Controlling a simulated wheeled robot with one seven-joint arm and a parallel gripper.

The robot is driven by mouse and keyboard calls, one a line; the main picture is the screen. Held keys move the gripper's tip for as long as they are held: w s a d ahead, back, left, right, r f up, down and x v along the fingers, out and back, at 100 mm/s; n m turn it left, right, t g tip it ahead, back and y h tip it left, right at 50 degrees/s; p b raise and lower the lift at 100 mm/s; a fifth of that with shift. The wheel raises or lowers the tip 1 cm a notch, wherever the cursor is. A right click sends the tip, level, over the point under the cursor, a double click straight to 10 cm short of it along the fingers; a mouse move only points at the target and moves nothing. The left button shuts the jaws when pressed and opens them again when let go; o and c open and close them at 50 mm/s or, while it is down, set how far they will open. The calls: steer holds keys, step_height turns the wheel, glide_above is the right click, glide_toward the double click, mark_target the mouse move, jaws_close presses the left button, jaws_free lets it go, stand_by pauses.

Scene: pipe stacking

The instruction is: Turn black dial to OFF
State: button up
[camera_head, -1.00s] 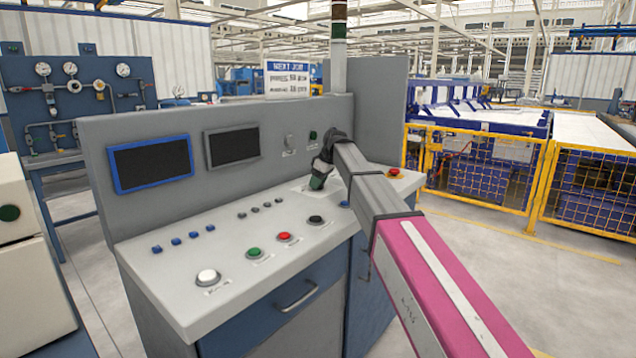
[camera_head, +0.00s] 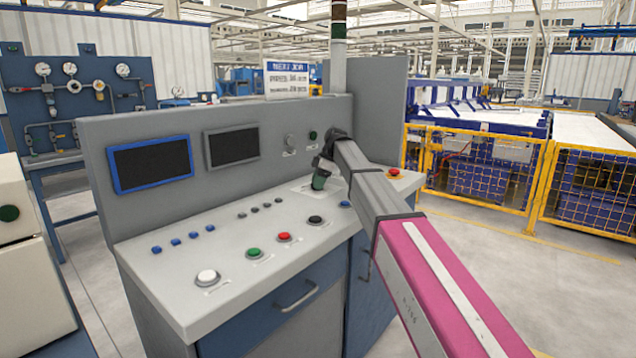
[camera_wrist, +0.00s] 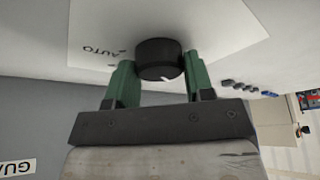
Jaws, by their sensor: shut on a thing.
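The black dial (camera_wrist: 159,59) is a short round knob with a small white mark on its edge. It stands on a white label plate (camera_wrist: 90,30) on the panel, where the word AUTO can be read upside down. My gripper (camera_wrist: 157,75) has one green finger on each side of the dial and is shut on it. I cannot read an OFF mark in either view.
The grey control desk (camera_head: 180,275) carries a black button (camera_head: 316,220), a red button (camera_head: 284,237), a green button (camera_head: 254,252) and a white button (camera_head: 207,277). A red stop button (camera_head: 393,172) sits right of my gripper. The upright panel with screens (camera_head: 150,163) stands close behind.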

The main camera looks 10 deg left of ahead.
stand_by(0.3)
steer(key=o, duration=0.9)
steer(key=shift+r, duration=0.1)
steer(key=v, duration=1)
steer(key=shift+d+r, duration=0.15)
steer(key=shift+r, duration=0.15)
